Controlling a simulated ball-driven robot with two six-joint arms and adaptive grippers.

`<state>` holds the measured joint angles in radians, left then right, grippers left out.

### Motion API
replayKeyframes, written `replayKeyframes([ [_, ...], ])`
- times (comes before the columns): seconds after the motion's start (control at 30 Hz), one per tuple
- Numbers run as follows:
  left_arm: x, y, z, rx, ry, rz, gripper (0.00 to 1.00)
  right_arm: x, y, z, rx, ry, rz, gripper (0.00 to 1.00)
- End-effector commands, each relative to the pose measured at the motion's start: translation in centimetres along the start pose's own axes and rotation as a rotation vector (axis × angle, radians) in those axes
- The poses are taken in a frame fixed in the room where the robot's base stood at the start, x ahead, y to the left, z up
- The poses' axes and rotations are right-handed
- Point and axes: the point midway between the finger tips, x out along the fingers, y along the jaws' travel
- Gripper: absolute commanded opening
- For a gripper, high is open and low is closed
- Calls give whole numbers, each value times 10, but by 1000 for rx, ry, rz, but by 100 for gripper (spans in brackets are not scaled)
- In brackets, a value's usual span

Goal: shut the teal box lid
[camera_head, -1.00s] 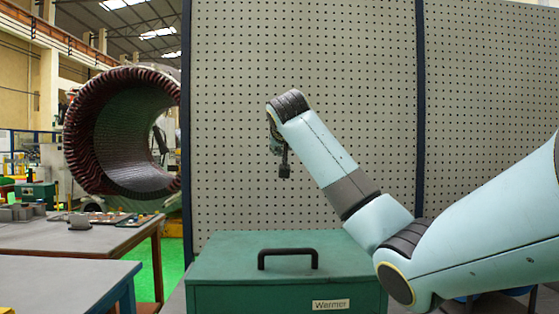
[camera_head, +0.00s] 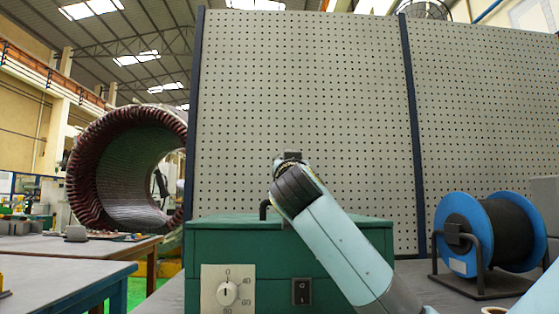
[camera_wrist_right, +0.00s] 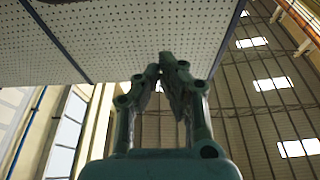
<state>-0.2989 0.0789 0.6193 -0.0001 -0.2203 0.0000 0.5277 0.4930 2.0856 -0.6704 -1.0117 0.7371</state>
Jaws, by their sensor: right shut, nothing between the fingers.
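The teal box (camera_head: 255,248) stands on the bench in the lower middle of the head view. Its top (camera_head: 225,219) is seen nearly edge-on and looks flat and level, with no gap that I can make out. A dark handle (camera_head: 264,207) on top is partly hidden by my right arm, which crosses in front of the box's right part. My right gripper (camera_head: 291,155) shows only as a small dark bit above the box top, apart from it. In the right wrist view its fingers (camera_wrist_right: 168,65) are together and empty, against the panel and roof. My left gripper is not in view.
The box front has a dial (camera_head: 228,291) and a black switch (camera_head: 301,291). A perforated panel (camera_head: 300,90) stands behind. A blue cable reel (camera_head: 485,235) stands to the right. Tables (camera_head: 65,278) and a large stator ring (camera_head: 95,175) are at left.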

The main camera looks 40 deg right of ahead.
Motion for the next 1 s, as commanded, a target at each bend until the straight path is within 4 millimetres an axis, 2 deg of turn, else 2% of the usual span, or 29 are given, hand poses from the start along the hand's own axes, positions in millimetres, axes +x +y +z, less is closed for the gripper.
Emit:
replayKeyframes([
  [0.03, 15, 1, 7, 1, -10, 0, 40, -6, -1, 13, -3, 15, -2, 0],
  [0.1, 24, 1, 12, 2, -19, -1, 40, -10, -1, 17, -3, 38, -2, 0],
  [0.2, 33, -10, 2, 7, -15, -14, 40, -16, 0, 23, -2, 66, -2, 0],
  [0.63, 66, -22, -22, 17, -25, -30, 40, -34, 0, 46, -2, 166, -3, 0],
  [0.7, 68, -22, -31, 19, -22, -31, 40, -36, 0, 50, -1, 179, -4, 0],
  [0.8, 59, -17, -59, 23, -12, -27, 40, -39, 0, 54, -2, 196, -3, 0],
  [1.0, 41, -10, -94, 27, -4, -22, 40, -42, 0, 59, 0, 222, -3, 0],
])
